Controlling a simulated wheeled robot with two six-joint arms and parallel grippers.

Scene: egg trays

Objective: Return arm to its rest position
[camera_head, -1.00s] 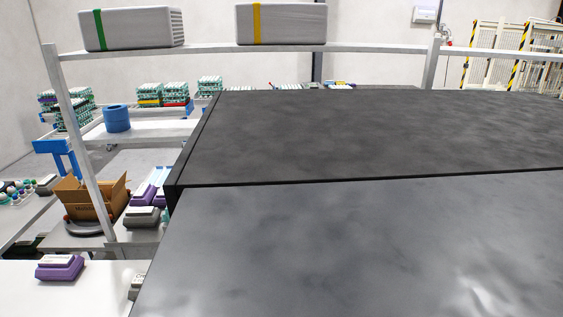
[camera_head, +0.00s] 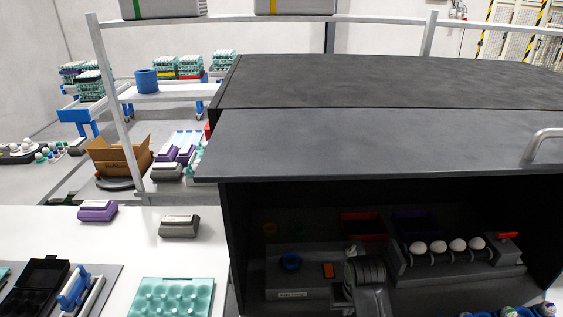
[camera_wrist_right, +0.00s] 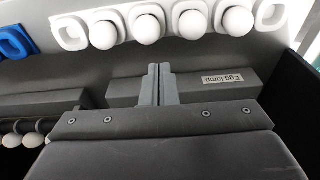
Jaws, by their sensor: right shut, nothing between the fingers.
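My right arm (camera_head: 365,275) reaches into the dark open-fronted box (camera_head: 365,135), beside a row of white eggs (camera_head: 440,246). Its fingertips are hard to make out in the head view. In the right wrist view, my right gripper (camera_wrist_right: 159,68) is shut and empty, its two fingers touching. A row of white eggs (camera_wrist_right: 148,29) in holders lies beyond the fingertips. My left gripper is in neither current view.
A grey metal handle (camera_head: 545,145) sits at the right of the box top. Left of the box, a white table holds a purple carton (camera_head: 98,210), a grey carton (camera_head: 179,226) and a teal egg tray (camera_head: 172,299). More eggs (camera_wrist_right: 33,139) show at lower left in the wrist view.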

